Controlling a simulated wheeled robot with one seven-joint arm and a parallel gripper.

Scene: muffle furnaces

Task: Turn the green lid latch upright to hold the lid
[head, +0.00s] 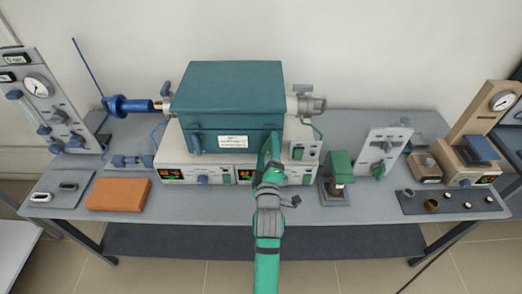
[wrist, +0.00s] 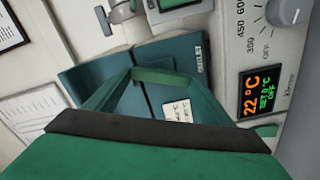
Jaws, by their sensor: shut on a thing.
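The teal furnace box (head: 222,132) has a shut lid (head: 230,85) on top. My gripper (head: 270,150) is at the right part of its front face, just under the lid edge. In the wrist view, my two gripper fingers (wrist: 160,88) converge on a green bar, the lid latch (wrist: 160,77), and are shut on it. The bar runs left to right in that tilted view, near the seam between lid and body; its exact angle is hard to tell. In the head view my gripper largely hides the latch. A white label (wrist: 177,111) is beside the fingers.
Control panels with a lit display (wrist: 253,94) lie below the furnace box. An orange brick (head: 118,194) is left on the bench; a green-topped device (head: 338,170) stands close right of my arm.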

